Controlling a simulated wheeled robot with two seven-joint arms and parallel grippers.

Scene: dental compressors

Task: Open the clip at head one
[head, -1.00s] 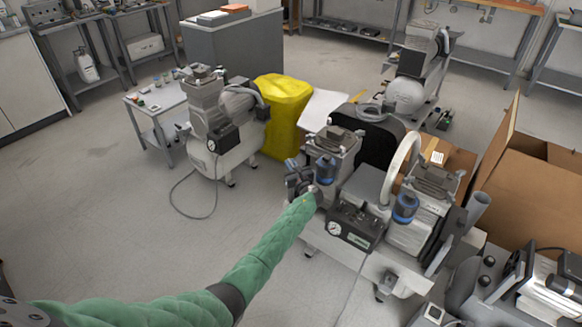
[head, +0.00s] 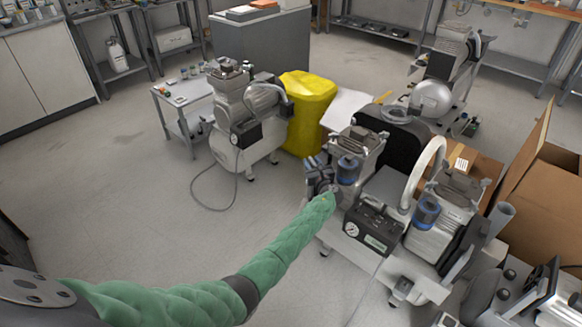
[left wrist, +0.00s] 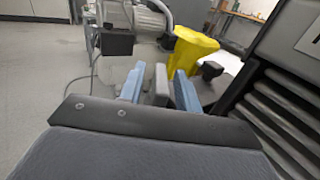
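The twin-head compressor (head: 383,207) stands right of centre in the head view. Its left pump head (head: 366,150) has a blue canister (head: 348,170) at its front. My left gripper (head: 322,178) is at the left side of this head, partly hidden by my green-sleeved arm. In the left wrist view, its two blue fingers (left wrist: 160,88) are apart, with a narrow grey upright piece (left wrist: 160,78) between them. I cannot tell whether that piece is the clip or whether the fingers touch it. A dark knob-like part (left wrist: 210,71) lies just right of the fingers.
A second compressor (head: 243,112) and a yellow-covered bin (head: 307,105) stand behind and left. An open cardboard box (head: 545,190) is at the right. The ribbed side (left wrist: 285,105) of a machine is close on the right in the left wrist view. The floor at left is clear.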

